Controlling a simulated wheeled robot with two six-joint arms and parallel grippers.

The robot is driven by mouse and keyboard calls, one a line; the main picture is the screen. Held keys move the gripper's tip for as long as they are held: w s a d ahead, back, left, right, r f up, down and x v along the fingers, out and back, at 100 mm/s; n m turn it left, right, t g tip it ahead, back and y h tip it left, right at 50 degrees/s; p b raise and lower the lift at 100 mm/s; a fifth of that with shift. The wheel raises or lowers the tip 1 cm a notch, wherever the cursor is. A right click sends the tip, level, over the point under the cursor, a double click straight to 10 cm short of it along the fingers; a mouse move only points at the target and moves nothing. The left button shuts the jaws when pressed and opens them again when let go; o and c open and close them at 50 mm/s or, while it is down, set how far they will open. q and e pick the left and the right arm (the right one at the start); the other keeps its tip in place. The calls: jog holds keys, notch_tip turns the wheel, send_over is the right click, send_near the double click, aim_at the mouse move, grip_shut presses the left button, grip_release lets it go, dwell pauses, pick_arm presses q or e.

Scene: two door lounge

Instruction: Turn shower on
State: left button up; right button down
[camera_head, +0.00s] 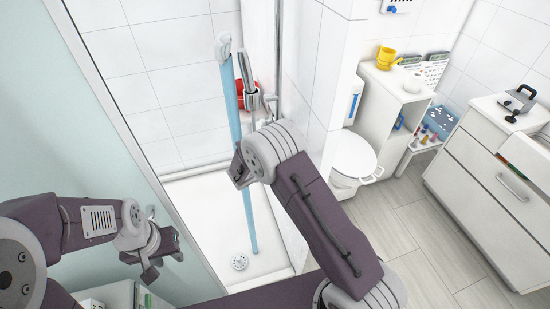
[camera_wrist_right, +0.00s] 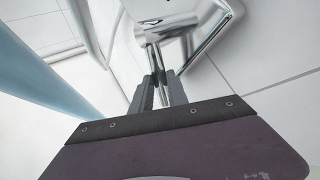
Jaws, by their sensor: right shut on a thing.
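The chrome shower tap (camera_wrist_right: 175,22) has a lever (camera_wrist_right: 154,58) that reaches down between the fingers of my right gripper (camera_wrist_right: 158,85). That gripper is shut on the lever. In the head view the white shower head (camera_head: 223,46) hangs at the top of the stall. A straight light-blue column, which looks like running water (camera_head: 243,170), drops from it to the floor by the drain (camera_head: 239,262). The column also shows in the right wrist view (camera_wrist_right: 50,65). My right arm hides its gripper's fingertips in the head view. My left gripper (camera_head: 163,262) is open and empty at the lower left.
A glass-edged frame (camera_head: 125,130) bounds the stall on the left, and a tiled wall (camera_head: 318,80) on the right. A red basket (camera_head: 240,92) sits behind the tap. A toilet (camera_head: 354,155), a shelf unit and a drawer cabinet (camera_head: 490,165) stand right, with clear floor between.

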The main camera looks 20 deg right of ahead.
dwell(0.4)
jog(key=c, duration=1.6)
grip_release()
jog(key=shift+o, duration=0.2)
jog(key=shift+r, duration=0.1)
jog(key=v, duration=0.9)
jog(key=shift+b, duration=0.4)
